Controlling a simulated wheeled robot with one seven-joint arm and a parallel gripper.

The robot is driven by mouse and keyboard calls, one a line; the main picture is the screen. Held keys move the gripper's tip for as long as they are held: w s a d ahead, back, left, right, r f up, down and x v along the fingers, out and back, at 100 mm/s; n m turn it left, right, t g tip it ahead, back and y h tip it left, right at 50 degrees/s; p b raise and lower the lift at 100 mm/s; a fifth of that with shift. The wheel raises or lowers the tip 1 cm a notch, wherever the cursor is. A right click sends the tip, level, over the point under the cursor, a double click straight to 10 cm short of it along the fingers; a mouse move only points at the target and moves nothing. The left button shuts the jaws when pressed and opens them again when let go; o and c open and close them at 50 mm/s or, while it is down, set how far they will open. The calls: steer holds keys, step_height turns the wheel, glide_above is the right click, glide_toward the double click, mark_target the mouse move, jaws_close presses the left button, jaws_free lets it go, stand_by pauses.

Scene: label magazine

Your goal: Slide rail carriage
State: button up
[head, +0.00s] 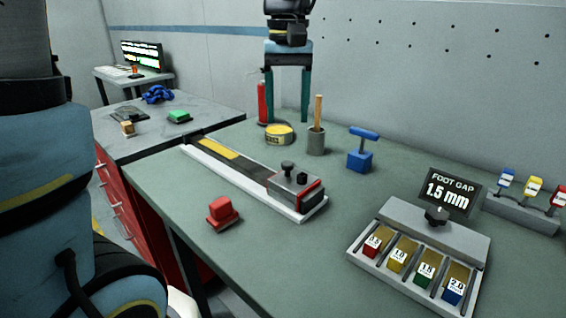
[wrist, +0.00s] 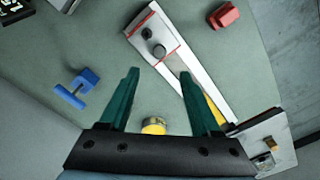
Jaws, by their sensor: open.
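The rail (head: 240,180) lies on the green table, with a pale edge and a yellow strip (head: 218,148) near its far left end. The carriage (head: 296,190), a grey block with red edges and dark knobs on top, sits at the rail's near right end. In the wrist view the carriage (wrist: 153,38) lies beyond my fingertips, and the rail (wrist: 222,98) runs down to the right. My gripper (head: 288,117) is open and empty, teal fingers pointing down, toward the back of the table, apart from the carriage. Its fingers also show in the wrist view (wrist: 160,74).
A red block (head: 223,213) lies in front of the rail. A yellow tin (head: 279,134), a grey cup (head: 316,142) with a stick and a blue T-handled block (head: 360,158) stand behind it. A tray (head: 405,262) of coloured labelled blocks and a "FOOT GAP 1.5 mm" sign (head: 450,193) are at right.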

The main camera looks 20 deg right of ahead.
mark_target(287, 163)
step_height(287, 163, down, 11)
steer(key=shift+r+p, duration=0.2)
steer(key=shift+p, duration=0.5)
jaws_close()
stand_by(1.2)
